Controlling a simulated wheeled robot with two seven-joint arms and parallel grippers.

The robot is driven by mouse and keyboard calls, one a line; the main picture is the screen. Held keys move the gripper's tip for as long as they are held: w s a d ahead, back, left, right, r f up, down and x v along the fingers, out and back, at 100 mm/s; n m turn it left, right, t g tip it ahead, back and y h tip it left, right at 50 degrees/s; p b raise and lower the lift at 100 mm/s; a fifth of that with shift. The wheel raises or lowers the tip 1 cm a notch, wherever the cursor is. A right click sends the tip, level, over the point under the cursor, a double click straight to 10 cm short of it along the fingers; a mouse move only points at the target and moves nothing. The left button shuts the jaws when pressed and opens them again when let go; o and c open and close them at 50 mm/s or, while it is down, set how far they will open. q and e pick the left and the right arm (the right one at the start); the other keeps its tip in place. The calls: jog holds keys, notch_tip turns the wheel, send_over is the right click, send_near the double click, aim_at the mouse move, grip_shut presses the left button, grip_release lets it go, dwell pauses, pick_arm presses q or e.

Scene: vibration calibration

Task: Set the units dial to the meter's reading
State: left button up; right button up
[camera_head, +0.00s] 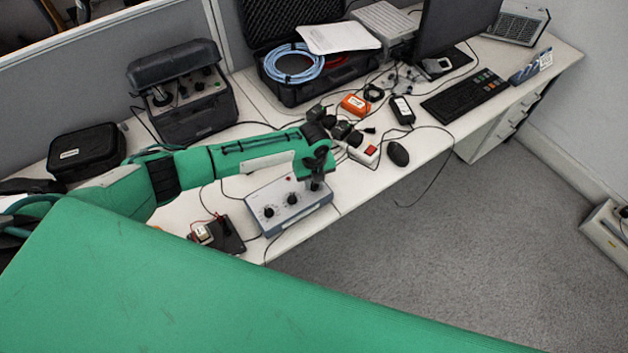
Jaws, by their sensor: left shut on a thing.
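A grey-white dial box (258,223) stands near the front edge of the desk. Two black dials show on its front, a left dial (269,212) and a middle dial (292,199). My left gripper (316,184) points down at the right end of the box and is shut on the dial there, which its fingers mostly hide. I cannot read the dial's setting. A small device with a dark base (228,236) and a pale block sits left of the box. No meter reading is legible. My right gripper is out of view.
A black case with a control panel (190,100) and a small black case (86,150) stand at the back left. A power strip (365,156), a mouse (398,153) and a keyboard (465,97) lie to the right. Loose cables cross the desk.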

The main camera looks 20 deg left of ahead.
pick_arm(q)
jog(key=o, duration=1)
notch_tip(320, 180, up, 14)
jog(key=b, duration=0.3)
jog(key=shift+f, duration=0.15)
